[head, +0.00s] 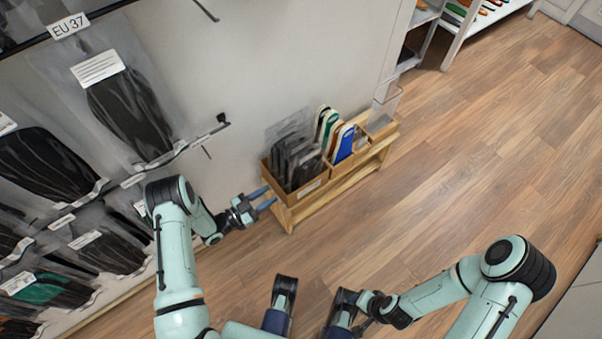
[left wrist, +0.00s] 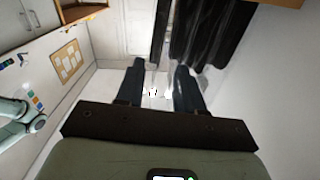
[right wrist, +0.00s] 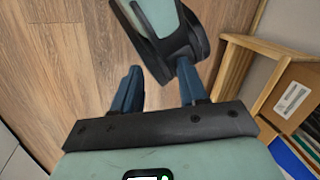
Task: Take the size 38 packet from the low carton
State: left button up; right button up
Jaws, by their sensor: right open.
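The low carton (head: 311,187) stands on a low wooden bench by the wall, with a white label on its front. Several dark packets (head: 297,160) stand upright in its left part; I cannot read which is size 38. My left gripper (head: 264,198) is open and empty, just left of the carton's left end. In the left wrist view my fingers (left wrist: 158,88) are apart, with dark packets (left wrist: 212,35) beyond them. My right gripper (right wrist: 157,90) is open and empty in its wrist view. A labelled brown box face (right wrist: 293,98) shows to its right.
Coloured insoles (head: 336,133) stand in the compartment to the right of the packets. A rack of hanging dark packets (head: 130,110) with an EU 37 tag (head: 68,25) is at left, its rod ends jutting out. The wooden floor (head: 440,170) at right is clear.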

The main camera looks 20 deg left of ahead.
aim_at(299, 177)
pick_arm(q)
jog(key=shift+d+b+x, duration=0.25)
jog(key=shift+b+x, duration=0.45)
jog(key=shift+x, duration=5.45)
jog(key=shift+s, duration=0.2)
grip_shut()
pick_arm(e)
jog(key=shift+w+d+f+t, duration=0.2)
jog(key=shift+w+d+f, duration=0.1)
jog(key=shift+w+f, duration=0.2)
jog(key=shift+w+d+f+t, duration=0.2)
jog(key=shift+w+d+f, duration=0.15)
jog(key=shift+w, duration=0.25)
